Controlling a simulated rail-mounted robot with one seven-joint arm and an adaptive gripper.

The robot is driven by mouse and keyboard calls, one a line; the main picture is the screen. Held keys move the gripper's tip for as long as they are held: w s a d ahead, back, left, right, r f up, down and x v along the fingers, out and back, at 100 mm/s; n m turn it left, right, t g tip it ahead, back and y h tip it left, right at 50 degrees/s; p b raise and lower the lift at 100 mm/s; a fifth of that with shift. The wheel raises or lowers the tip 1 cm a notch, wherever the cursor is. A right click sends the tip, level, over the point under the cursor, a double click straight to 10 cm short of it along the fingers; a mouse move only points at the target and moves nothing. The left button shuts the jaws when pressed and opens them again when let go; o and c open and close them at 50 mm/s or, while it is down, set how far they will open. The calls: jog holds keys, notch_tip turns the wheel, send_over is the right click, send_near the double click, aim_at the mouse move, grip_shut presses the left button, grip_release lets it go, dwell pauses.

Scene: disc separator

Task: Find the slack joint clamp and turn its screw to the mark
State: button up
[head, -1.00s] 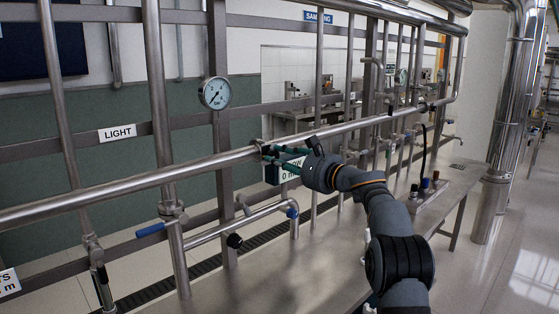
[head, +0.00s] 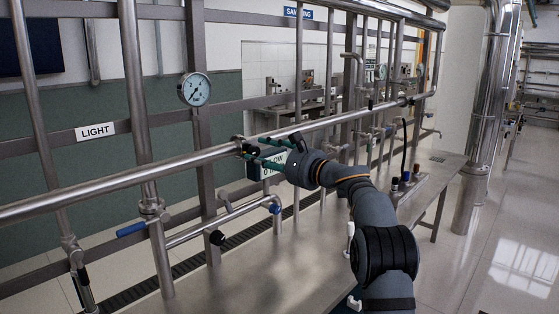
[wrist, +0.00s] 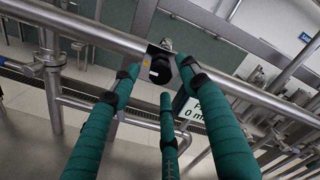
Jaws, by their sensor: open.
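A joint clamp with a dark knob-like screw (wrist: 159,72) sits on the long horizontal steel pipe in the wrist view. In the head view the clamp (head: 237,140) is small and partly behind my fingertips. My gripper (wrist: 160,82) has green fingers with dark tips. They are open and spread around the knob, two above and one below; I cannot tell whether they touch it. In the head view my gripper (head: 252,147) reaches the pipe from the right. Another dark fitting (head: 402,101) is farther along the same pipe. No mark or slackness can be made out.
A pressure gauge (head: 194,89) and a LIGHT label (head: 95,131) are to the left. Vertical pipes and a lower pipe with a blue-handled valve (head: 131,229) stand near. A steel bench (head: 265,275) lies below.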

jog(key=v, duration=1.1)
jog(key=x, duration=1.2)
jog(key=shift+r, duration=0.1)
